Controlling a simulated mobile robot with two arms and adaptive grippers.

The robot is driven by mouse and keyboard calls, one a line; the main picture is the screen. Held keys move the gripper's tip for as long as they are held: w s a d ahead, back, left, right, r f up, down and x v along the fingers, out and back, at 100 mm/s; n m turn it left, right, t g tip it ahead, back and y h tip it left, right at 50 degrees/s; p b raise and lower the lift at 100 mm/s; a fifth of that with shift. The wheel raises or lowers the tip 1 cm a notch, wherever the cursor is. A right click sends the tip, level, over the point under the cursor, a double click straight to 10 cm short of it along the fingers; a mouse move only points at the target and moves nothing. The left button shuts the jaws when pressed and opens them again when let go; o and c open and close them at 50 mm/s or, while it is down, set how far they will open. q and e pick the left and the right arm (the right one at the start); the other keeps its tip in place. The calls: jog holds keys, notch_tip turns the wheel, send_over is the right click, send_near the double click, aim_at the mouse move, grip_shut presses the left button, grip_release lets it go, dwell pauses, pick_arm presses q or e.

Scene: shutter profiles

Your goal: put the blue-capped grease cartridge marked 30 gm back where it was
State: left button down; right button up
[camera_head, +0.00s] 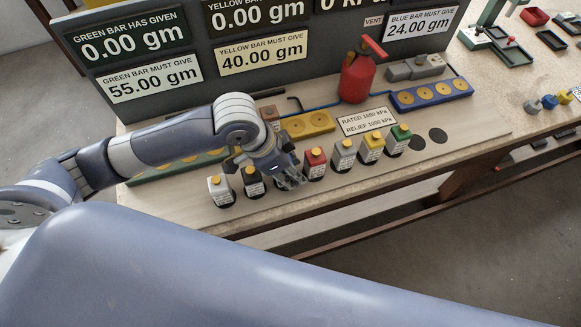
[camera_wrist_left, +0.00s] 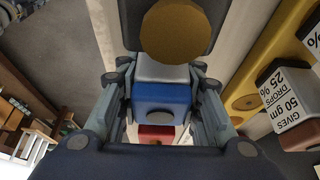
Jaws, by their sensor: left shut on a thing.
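My left gripper (camera_head: 290,180) is low over the front row on the bench, between the black-capped cartridge (camera_head: 253,182) and the red-capped cartridge (camera_head: 315,163). In the left wrist view its fingers (camera_wrist_left: 163,105) are shut on a blue-capped cartridge (camera_wrist_left: 163,94) with a grey knob. The black cap with its yellow knob (camera_wrist_left: 172,30) and the red cap (camera_wrist_left: 156,133) lie in line on either side. The held cartridge's label is not readable, and the gripper mostly hides it in the head view. I cannot tell whether its base touches the bench. My right gripper is not in view.
The row also has white (camera_head: 221,190), yellow (camera_head: 371,149) and green (camera_head: 398,139) caps. Behind are a yellow bar (camera_head: 307,124), a blue bar (camera_head: 431,95), a red can (camera_head: 357,78) and the display panel (camera_head: 330,40).

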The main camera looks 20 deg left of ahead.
pick_arm(q)
jog(key=shift+f, duration=0.15)
jog(key=c, duration=1.1)
grip_release()
jog(key=v, duration=1.2)
jog(key=shift+s, duration=0.1)
